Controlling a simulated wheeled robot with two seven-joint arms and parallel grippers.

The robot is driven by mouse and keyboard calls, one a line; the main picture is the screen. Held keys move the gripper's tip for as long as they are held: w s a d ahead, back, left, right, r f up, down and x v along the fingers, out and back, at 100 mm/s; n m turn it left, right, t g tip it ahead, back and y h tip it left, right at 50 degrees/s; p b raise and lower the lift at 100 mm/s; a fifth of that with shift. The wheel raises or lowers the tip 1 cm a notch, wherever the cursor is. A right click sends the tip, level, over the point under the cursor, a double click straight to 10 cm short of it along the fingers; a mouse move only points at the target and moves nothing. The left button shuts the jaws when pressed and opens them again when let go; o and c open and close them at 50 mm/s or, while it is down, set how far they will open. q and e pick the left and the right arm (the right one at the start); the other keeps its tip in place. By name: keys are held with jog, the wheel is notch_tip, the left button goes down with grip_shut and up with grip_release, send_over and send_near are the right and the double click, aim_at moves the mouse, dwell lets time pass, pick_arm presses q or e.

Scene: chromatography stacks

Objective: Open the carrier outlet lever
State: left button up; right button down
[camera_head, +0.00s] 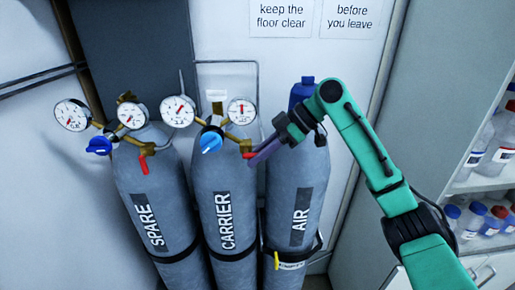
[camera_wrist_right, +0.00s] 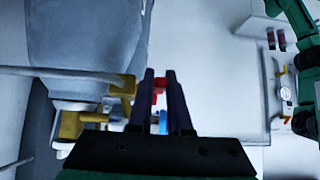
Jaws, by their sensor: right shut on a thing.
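The carrier cylinder (camera_head: 223,200) stands in the middle, labelled CARRIER. Its brass regulator (camera_head: 213,127) carries two gauges and a blue knob (camera_head: 210,143). The red outlet lever (camera_head: 246,148) sits at the right end of the regulator. My right gripper (camera_head: 255,157) reaches it from the right. In the right wrist view, the dark fingers (camera_wrist_right: 160,100) are closed around the red lever (camera_wrist_right: 159,84), with part of the blue knob (camera_wrist_right: 163,122) showing between them. The fingers partly hide the lever, so its exact angle is hard to tell. My left gripper is not in view.
The spare cylinder (camera_head: 150,195) stands at left with its own regulator and red lever (camera_head: 144,163). The air cylinder (camera_head: 297,190) with a blue cap stands at right, behind my right gripper. Shelves with bottles (camera_head: 492,155) are at far right.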

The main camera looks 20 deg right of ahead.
jog(key=shift+r, duration=0.15)
jog(key=c, duration=1.1)
grip_release()
jog(key=shift+d+r, duration=0.1)
jog(key=shift+d, duration=0.1)
jog(key=b+v, duration=0.1)
jog(key=v, duration=1.3)
jog(key=shift+s+b, duration=0.2)
jog(key=shift+b, duration=0.15)
jog(key=shift+w, duration=0.1)
